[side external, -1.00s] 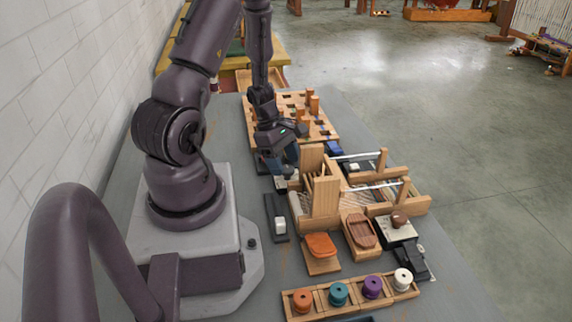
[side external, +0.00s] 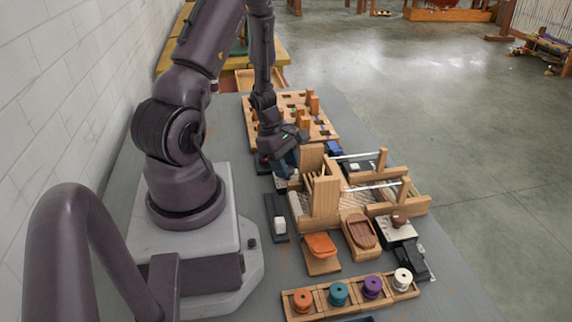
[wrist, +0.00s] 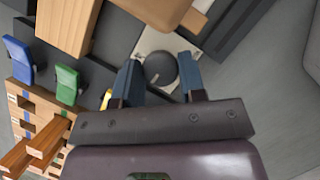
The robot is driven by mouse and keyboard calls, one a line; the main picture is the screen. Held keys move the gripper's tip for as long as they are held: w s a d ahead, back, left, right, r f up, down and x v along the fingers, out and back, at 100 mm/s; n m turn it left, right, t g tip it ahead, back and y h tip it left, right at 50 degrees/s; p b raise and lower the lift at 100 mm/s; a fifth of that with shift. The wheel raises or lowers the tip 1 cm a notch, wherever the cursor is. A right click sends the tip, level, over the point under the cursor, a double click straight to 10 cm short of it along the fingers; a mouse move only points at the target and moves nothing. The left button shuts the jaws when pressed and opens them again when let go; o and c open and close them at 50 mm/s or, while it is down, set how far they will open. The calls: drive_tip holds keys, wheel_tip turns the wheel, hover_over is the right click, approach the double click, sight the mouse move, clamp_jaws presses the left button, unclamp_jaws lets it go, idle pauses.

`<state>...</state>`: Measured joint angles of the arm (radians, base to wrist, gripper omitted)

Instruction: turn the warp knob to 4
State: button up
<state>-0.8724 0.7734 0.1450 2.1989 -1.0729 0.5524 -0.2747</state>
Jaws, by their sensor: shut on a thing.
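The warp knob (wrist: 161,68) is a round dark grey knob on a pale plate (wrist: 148,42), with a small light mark on its face. My gripper (wrist: 161,76) has its two blue-grey fingers on either side of the knob and is shut on it. In the side view my gripper (side external: 286,168) points down beside the left end of the wooden loom (side external: 325,195), and its fingers and the knob are mostly hidden there. I cannot read any numbers around the knob.
Blue (wrist: 18,60) and green (wrist: 66,85) levers stand left in the wrist view. A pegboard (side external: 318,128) lies behind my gripper. A white-topped switch (side external: 279,226), an orange pad (side external: 320,245) and a spool rack (side external: 325,303) stand nearer the side camera.

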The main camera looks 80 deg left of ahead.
drive_tip(key=m+g, duration=0.1)
drive_tip(key=m, duration=0.2)
drive_tip(key=m+g+h, duration=0.1)
drive_tip(key=m, duration=0.3)
drive_tip(key=shift+w+a+g, duration=0.1)
drive_tip(key=shift+g, duration=0.2)
drive_tip(key=m+g, duration=0.1)
drive_tip(key=m, duration=0.2)
drive_tip(key=m+g, duration=0.1)
drive_tip(key=m, duration=0.2)
drive_tip(key=shift+w, duration=0.15)
idle(0.3)
drive_tip(key=o, duration=0.9)
drive_tip(key=v, duration=1.3)
drive_tip(key=shift+w+d, duration=0.2)
drive_tip(key=shift+d, duration=0.05)
